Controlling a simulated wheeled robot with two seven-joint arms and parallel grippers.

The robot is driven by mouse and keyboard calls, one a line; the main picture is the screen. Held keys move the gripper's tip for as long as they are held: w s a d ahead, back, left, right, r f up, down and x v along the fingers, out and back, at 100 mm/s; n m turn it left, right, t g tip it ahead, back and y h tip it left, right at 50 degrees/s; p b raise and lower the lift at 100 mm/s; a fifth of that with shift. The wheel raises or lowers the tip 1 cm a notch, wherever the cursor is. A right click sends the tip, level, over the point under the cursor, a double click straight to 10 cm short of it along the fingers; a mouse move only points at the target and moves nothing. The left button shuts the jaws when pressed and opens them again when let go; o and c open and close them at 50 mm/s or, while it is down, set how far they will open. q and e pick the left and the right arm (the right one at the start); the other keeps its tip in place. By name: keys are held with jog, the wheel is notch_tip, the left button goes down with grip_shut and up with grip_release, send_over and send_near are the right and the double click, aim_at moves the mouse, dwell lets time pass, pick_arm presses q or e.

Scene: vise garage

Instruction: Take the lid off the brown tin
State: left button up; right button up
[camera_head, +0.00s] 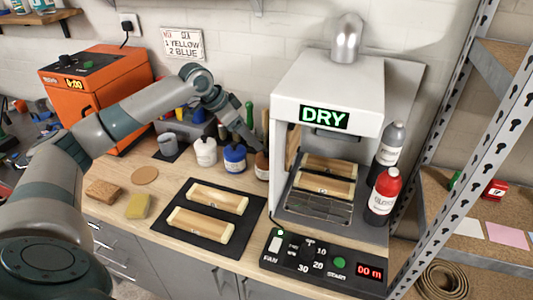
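The brown tin (262,168) stands on the wooden workbench, just left of the drying cabinet, at the right end of a row of tins. Its top is partly hidden by my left gripper (259,146), which reaches down from the upper left to the top of the tin. The fingers are small and dark here, so I cannot tell whether they are open or shut, or whether they touch the lid. A blue tin (235,160) and a white tin (206,153) stand to its left. My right gripper is not in view.
The drying cabinet (345,80) reads DRY and holds wooden pieces. A black mat (211,205) with two wooden pieces lies in front of the tins. A yellow sponge (138,206), brown block (104,192) and round coaster (145,175) lie left.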

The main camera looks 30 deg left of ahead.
aim_at(262, 158)
pick_arm(q)
jog(key=shift+p+x, duration=0.4)
jog(key=shift+x, duration=1.5)
jog(key=shift+w+d+f+p, duration=0.2)
jog(key=shift+d+f+p, duration=0.05)
jog(key=shift+f+p, duration=0.45)
jog(key=p+x, duration=0.1)
jog(key=x, duration=0.2)
jog(key=shift+w+f, duration=0.1)
jog(key=shift+f, duration=0.3)
jog(key=shift+c, duration=0.6)
